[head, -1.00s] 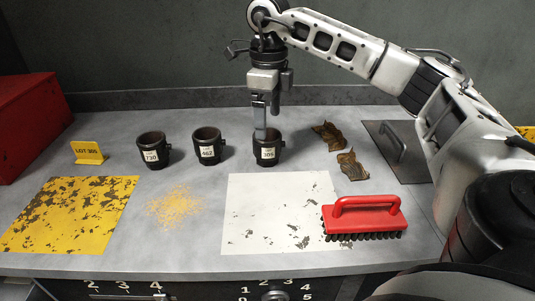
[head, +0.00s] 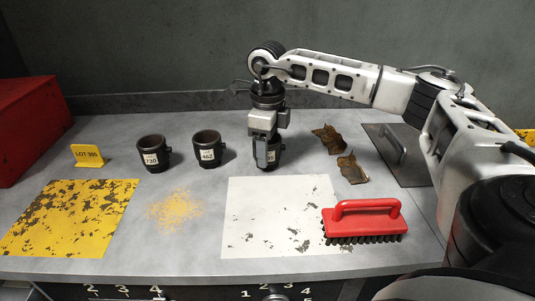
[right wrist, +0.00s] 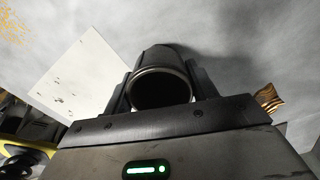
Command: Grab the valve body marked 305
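The valve body marked 305 (head: 280,153) is a dark cup-shaped part standing upright on the bench. My right gripper (head: 266,158) is lowered over it from above, and a finger hides most of its label. In the right wrist view the round dark mouth of the valve body (right wrist: 161,88) lies between my right gripper's two fingers (right wrist: 162,92). The fingers stand apart, one on each side; whether they touch it is unclear. Two similar valve bodies, marked 730 (head: 153,153) and 462 (head: 207,149), stand to the left. My left gripper is not in view.
A yellow LOT 305 sign (head: 88,155) stands at the left, near a red box (head: 30,125). A worn yellow sheet (head: 70,218) and a white sheet (head: 275,215) lie in front. A red brush (head: 364,218), brown scraps (head: 350,169) and a grey plate with a handle (head: 405,165) are at the right.

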